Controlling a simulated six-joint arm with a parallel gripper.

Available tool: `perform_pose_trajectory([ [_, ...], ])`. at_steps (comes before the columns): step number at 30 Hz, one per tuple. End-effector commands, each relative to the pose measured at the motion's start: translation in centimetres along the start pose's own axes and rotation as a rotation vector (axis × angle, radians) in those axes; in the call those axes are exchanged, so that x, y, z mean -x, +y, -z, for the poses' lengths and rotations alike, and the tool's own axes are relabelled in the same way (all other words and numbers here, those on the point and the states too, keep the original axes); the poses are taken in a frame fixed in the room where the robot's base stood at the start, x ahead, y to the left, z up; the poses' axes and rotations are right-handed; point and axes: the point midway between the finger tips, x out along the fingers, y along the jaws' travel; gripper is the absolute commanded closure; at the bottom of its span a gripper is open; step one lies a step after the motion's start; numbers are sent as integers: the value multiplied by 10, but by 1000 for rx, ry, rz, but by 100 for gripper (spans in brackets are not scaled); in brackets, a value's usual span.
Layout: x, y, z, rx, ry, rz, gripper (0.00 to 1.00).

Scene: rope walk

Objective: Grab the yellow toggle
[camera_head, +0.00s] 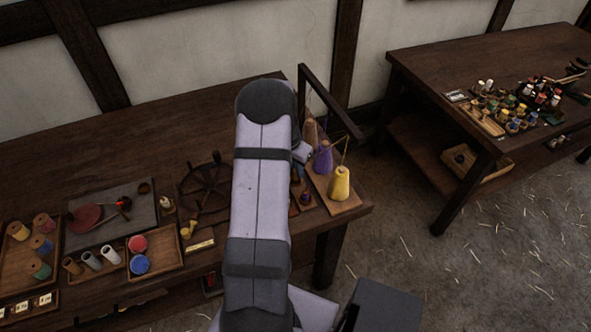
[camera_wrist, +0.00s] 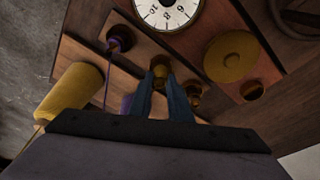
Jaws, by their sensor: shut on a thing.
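My gripper (camera_wrist: 164,82) shows in the wrist view with its two dark blue fingers pointing down at a wooden board.
Close around the gripper are a yellow thread cone (camera_wrist: 70,97), a purple toggle-like piece (camera_wrist: 118,38), a white dial (camera_wrist: 168,12) and a round ochre disc (camera_wrist: 230,57). The cone rack (camera_head: 340,184) stands at the bench's right end. Trays (camera_head: 155,252) lie left.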

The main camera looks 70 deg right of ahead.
Motion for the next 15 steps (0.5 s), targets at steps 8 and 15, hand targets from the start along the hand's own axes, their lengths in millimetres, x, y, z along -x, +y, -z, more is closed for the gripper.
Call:
perform_pose_trajectory([
  [8, 28, 0, 6, 0, 0, 0, 95],
  [15, 49, 0, 10, 0, 0, 0, 95],
])
